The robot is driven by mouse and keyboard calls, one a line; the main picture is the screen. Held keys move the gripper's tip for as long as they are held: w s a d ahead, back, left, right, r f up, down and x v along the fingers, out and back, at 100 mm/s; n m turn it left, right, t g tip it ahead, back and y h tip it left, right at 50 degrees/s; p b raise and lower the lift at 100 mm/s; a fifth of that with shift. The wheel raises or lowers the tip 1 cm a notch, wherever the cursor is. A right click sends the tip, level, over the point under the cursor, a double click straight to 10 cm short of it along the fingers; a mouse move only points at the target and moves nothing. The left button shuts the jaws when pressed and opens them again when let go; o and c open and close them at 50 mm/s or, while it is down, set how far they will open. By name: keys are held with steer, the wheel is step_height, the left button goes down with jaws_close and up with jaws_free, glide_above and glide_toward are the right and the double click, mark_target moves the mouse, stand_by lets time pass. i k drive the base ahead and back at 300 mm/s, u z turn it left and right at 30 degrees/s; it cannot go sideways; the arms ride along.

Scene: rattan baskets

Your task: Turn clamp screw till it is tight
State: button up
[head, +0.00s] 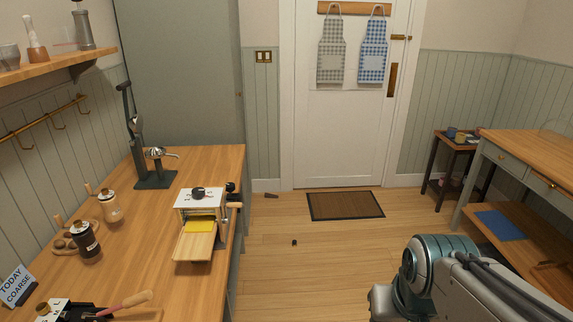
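A machine with a white metal top (187,202), a dark knob (198,193) on it and a wooden tray (194,247) in front stands near the right edge of the wooden counter (150,260). A yellow piece (200,225) lies at the head of the tray. A black knob (230,187) and a wooden-handled crank (234,206) stick out on its right side, at the counter edge. I cannot make out for certain which part is the clamp screw. Part of my arm shows at the lower right; my gripper is out of view.
A lever press (155,180) stands farther back on the counter. Jars (86,243) and a sign (17,287) are at the left. A wooden-handled tool (122,304) lies in front.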

mark_target(230, 187)
steer(key=u, duration=0.05)
steer(key=i, duration=1.55)
steer(key=u, duration=0.4)
